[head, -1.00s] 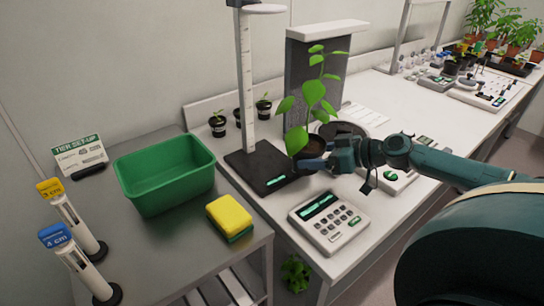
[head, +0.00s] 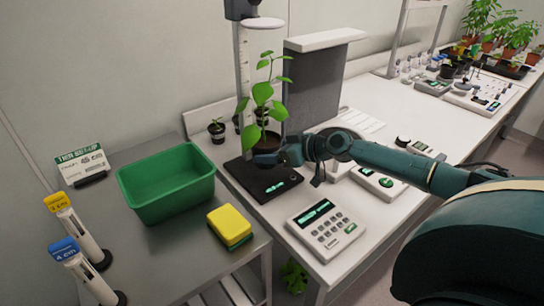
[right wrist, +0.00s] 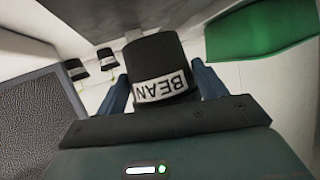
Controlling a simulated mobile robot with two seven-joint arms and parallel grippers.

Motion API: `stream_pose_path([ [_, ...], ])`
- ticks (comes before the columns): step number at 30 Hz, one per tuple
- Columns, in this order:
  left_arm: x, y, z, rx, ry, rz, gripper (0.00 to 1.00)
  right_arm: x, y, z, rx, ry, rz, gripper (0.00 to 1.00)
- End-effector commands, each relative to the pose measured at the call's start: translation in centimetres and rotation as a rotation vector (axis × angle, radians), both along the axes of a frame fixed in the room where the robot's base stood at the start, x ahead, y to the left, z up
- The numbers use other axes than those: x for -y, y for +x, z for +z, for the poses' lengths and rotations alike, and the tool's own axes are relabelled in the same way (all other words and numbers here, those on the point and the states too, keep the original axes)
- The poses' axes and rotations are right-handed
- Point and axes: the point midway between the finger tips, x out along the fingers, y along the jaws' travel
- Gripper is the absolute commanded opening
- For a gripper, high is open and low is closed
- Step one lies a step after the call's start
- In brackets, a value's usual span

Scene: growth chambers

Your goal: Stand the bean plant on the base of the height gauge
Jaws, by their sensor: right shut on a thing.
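The bean plant (head: 262,95) has broad green leaves and stands upright in a dark pot (head: 268,143). My right gripper (head: 268,158) is shut on the pot, which is over the black base (head: 266,187) of the height gauge, close to its white upright scale (head: 243,75). I cannot tell whether the pot touches the base. In the right wrist view the pot (right wrist: 157,60), labelled BEAN, sits between my blue fingers. My left gripper is not in view.
A green tub (head: 168,183) and a yellow sponge (head: 230,224) are on the grey table at left. A keypad device (head: 326,230) stands in front of the gauge. A small potted seedling (head: 216,131) is behind it. A grey panel (head: 318,85) stands to the right.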

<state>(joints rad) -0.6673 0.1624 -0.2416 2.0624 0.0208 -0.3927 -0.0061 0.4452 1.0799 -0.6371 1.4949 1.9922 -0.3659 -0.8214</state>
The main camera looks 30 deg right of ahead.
Motion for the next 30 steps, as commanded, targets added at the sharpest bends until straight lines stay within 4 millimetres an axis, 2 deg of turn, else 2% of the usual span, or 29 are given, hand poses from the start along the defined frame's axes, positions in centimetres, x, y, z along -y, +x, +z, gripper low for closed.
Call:
stream_pose_path([
  [2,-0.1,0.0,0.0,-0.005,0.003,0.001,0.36,-0.1,0.3,0.0,0.001,0.0,-0.001,0.39],
  [9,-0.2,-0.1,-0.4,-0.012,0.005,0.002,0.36,-0.2,0.3,-3.1,0.0,0.002,-0.001,0.39],
  [22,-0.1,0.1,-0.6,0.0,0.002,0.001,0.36,-0.2,0.3,-4.0,0.002,-0.001,0.001,0.39],
  [23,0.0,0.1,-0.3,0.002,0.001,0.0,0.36,-0.1,0.2,-4.0,0.0,-0.002,0.001,0.72],
  [30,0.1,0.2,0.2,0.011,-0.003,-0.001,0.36,-0.1,0.2,-3.9,0.0,-0.001,0.0,0.92],
])
